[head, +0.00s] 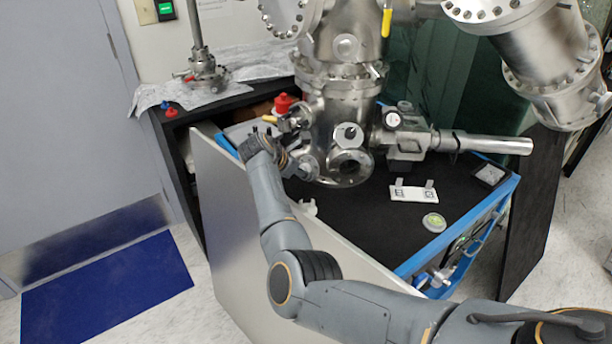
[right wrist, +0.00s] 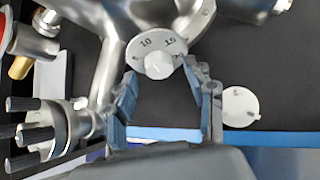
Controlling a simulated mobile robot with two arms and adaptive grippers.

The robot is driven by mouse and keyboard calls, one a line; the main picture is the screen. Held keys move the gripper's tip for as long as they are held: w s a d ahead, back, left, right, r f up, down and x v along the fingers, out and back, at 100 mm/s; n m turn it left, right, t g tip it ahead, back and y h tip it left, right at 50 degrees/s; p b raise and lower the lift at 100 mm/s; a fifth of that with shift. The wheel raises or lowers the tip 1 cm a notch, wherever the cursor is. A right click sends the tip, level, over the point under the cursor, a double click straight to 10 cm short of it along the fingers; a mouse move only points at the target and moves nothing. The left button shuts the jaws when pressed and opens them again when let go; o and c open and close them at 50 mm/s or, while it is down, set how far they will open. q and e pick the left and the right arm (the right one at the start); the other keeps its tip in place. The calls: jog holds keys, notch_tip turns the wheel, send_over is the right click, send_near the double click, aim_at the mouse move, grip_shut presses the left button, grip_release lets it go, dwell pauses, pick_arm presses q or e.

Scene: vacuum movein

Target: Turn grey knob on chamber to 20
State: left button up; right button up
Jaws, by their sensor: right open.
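In the right wrist view the grey knob (right wrist: 158,66) sits at the centre of a grey dial (right wrist: 158,48) marked 5, 10, 15 and 20. I cannot tell which number it points to. My right gripper (right wrist: 159,69) is open, its fingertips on either side of the knob with gaps showing. In the head view my right arm reaches across to the steel chamber (head: 335,110), with my right gripper (head: 298,167) at its lower left side. The knob is not clear there. My left gripper is not in view.
A black bench top (head: 370,210) with blue edges lies under the chamber. A steel tube (head: 490,143) sticks out to the right. In the right wrist view, several black-handled fittings (right wrist: 45,130) stand at left and a pale disc (right wrist: 240,106) lies right of the fingers.

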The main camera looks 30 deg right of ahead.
jog(key=shift+w+d+f+b, duration=0.15)
jog(key=shift+d+f+b, duration=0.15)
jog(key=shift+f, duration=0.05)
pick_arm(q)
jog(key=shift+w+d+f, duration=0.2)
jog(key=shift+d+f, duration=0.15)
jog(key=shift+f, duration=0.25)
